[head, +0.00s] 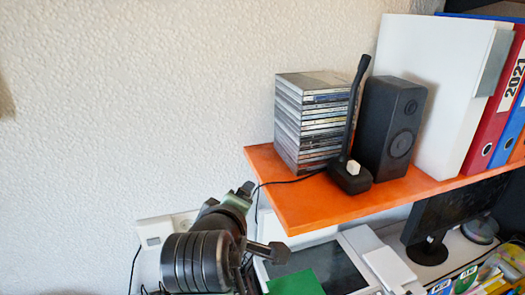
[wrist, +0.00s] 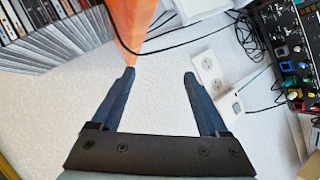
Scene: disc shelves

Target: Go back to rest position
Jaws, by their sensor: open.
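My gripper (wrist: 160,78) is open in the wrist view, with its two dark fingers apart and nothing between them but white wall. In the head view my arm shows at the lower middle, in front of the wall and left of the orange shelf (head: 290,212). The gripper's fingers are hard to make out there. The shelf's orange edge also shows in the wrist view (wrist: 130,25), close to the tip of the left finger; I cannot tell whether they touch.
A stack of disc cases (head: 308,120), a black device with an antenna (head: 350,178), a speaker (head: 390,125) and binders (head: 495,110) stand on the shelf. A wall socket (wrist: 208,70) and a mixer with knobs (wrist: 288,45) lie at right. The wall at left is bare.

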